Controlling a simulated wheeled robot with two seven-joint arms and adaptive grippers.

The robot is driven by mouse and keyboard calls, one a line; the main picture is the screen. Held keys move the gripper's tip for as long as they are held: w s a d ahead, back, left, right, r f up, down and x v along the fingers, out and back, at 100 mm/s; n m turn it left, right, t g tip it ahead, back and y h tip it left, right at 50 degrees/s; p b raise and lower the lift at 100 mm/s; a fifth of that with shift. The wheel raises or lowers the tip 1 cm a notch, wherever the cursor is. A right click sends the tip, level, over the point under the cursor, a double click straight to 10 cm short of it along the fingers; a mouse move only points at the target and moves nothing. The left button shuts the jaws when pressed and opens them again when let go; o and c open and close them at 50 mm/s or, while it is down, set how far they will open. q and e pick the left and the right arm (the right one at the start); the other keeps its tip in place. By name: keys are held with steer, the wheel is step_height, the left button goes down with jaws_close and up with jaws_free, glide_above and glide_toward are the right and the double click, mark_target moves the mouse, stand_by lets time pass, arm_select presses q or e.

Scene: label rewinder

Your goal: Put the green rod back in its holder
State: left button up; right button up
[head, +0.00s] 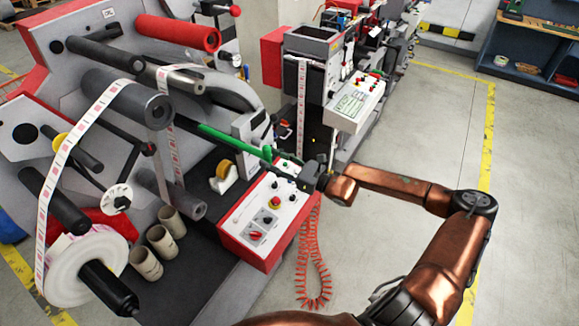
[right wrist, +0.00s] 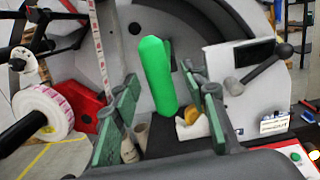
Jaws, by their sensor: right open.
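The green rod (head: 228,138) stretches over the machine's front side in the head view, one end toward my right gripper (head: 283,162). In the right wrist view the rod (right wrist: 158,76) shows between the two green-padded fingers of the right gripper (right wrist: 163,108), with a gap on each side. The right gripper is open. I cannot tell how far the rod reaches between the fingers or what supports it. I cannot make out the rod's holder for certain. My left gripper is not in view.
The red-edged control box (head: 268,215) with buttons is just below my right gripper. An orange coiled cable (head: 313,265) hangs beside it. A yellow tape roll (head: 223,170) and brown cardboard cores (head: 160,243) sit on the machine's ledge.

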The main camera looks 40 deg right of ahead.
steer(key=v, duration=1)
steer(key=shift+s, duration=0.1)
